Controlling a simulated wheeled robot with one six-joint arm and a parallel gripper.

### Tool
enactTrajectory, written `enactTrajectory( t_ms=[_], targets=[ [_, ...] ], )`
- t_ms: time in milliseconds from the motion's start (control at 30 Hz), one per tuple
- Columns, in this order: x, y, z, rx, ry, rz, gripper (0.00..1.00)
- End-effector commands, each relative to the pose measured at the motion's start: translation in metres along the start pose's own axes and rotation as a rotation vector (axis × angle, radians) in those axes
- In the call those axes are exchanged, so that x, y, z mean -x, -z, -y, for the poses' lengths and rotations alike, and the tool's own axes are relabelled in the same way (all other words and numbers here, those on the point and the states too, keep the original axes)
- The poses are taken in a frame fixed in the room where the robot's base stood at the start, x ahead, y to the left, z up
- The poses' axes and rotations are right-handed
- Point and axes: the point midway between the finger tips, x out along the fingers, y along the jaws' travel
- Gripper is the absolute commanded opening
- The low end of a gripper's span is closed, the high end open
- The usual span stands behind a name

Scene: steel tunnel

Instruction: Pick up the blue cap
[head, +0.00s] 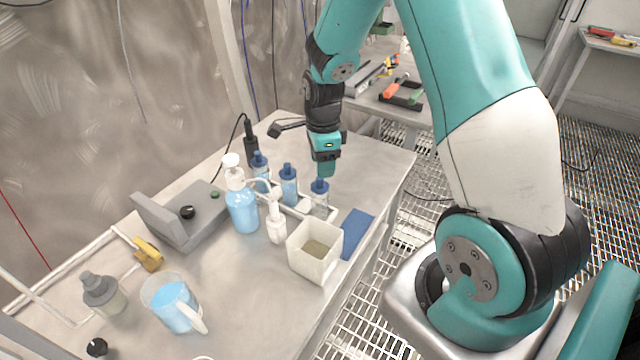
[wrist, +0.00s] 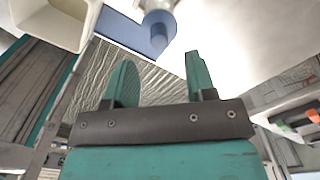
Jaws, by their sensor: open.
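Several bottles with blue caps stand in a white rack on the bench in the head view. The nearest blue cap (head: 320,186) tops the bottle at the rack's right end, just below my gripper (head: 326,172). The other blue caps are on the middle bottle (head: 288,169) and the far bottle (head: 259,157). In the wrist view, my gripper (wrist: 160,74) has its two teal fingers apart with nothing between them. A blue round cap (wrist: 159,30) shows ahead of the fingers, near the top of that view, apart from them.
A blue flat pad (head: 356,232) and a white square container (head: 315,251) are in front of the rack. A pump bottle (head: 241,205), a white spray bottle (head: 275,220) and a grey device (head: 185,220) stand left. The bench edge is close on the right.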

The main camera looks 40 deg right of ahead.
Motion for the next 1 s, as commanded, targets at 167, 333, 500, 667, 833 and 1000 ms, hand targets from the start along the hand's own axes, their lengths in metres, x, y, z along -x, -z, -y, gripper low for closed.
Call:
enactTrajectory(
  t_ms=[167, 333, 500, 667, 833, 1000],
  targets=[
    [-0.019, -0.004, -0.001, 0.002, -0.006, -0.001, 0.51],
    [-0.043, -0.006, -0.001, 0.001, -0.004, -0.001, 0.51],
    [-0.052, -0.006, 0.000, 0.001, 0.000, 0.000, 0.51],
    [-0.052, -0.006, 0.000, 0.001, 0.000, 0.000, 0.51],
    [-0.051, -0.006, 0.000, 0.001, 0.000, 0.000, 0.12],
    [-0.051, -0.006, 0.000, 0.001, 0.000, 0.000, 0.00]
  ],
)
